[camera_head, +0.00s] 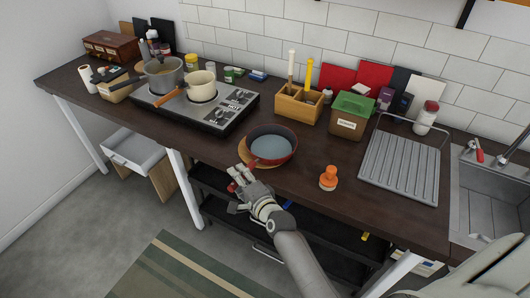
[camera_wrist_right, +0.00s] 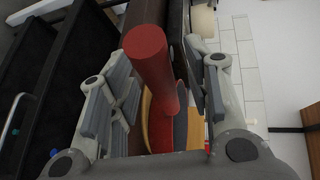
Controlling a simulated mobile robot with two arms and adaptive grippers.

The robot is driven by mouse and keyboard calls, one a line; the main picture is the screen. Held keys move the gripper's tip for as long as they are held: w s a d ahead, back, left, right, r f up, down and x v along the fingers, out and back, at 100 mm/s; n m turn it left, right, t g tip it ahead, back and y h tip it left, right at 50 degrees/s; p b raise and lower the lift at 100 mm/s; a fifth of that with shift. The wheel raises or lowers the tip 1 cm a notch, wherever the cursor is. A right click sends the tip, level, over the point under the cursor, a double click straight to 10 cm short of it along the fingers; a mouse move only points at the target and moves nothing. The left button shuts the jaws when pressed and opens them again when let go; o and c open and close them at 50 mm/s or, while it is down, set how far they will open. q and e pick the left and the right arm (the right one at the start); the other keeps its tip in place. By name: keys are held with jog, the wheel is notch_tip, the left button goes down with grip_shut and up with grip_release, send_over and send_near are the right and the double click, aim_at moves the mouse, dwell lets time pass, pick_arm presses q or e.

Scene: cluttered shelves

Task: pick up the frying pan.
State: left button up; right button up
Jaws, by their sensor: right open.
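The frying pan (camera_head: 271,146) has a red rim and a grey-blue inside. It rests on a round wooden board (camera_head: 246,154) at the counter's front edge, with its red handle reaching out over the edge. In the right wrist view the red handle (camera_wrist_right: 150,58) lies between the two fingers of my right gripper (camera_wrist_right: 160,95), with gaps on both sides. In the head view my right gripper (camera_head: 240,187) is open around the handle, in front of the counter, and hides part of it. My left gripper is not in view.
An orange-topped bottle (camera_head: 328,179) stands right of the pan, and a drying rack (camera_head: 402,165) is further right. A wooden utensil box (camera_head: 298,106) is behind. A stove (camera_head: 222,112) with pots is at left. Black shelves (camera_head: 215,188) sit below the counter.

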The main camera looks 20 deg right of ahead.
jog(key=shift+w, duration=0.1)
grip_shut()
dwell(0.3)
jog(key=shift+w+r, duration=0.1)
jog(key=shift+r, duration=0.05)
